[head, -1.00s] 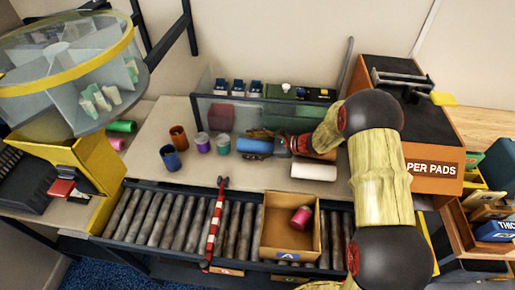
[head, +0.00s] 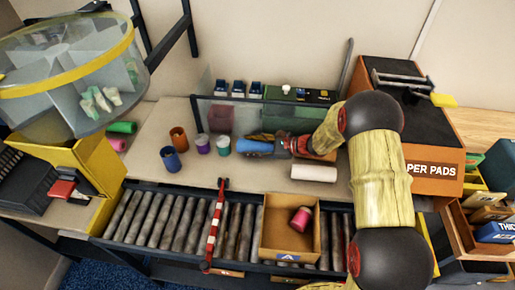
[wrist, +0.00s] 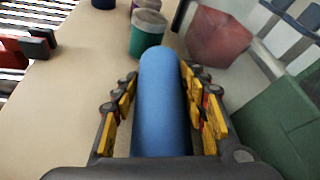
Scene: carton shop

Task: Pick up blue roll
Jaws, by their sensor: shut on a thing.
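The blue roll (head: 256,147) lies on its side at the back of the bench, left of my gripper (head: 270,142). In the wrist view the blue roll (wrist: 161,100) runs lengthwise between the yellow-padded fingers of my gripper (wrist: 160,100). The fingers are shut on it, one on each side. The roll's near end is hidden by the gripper's palm. I cannot tell whether the roll touches the bench.
A teal jar (head: 223,145) stands just left of the roll, with a purple jar (head: 203,143) and blue and brown cups beyond. A white roll (head: 314,173) lies in front. A clear panel (head: 240,112) stands behind. A carton (head: 289,235) with a pink roll sits on the conveyor.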

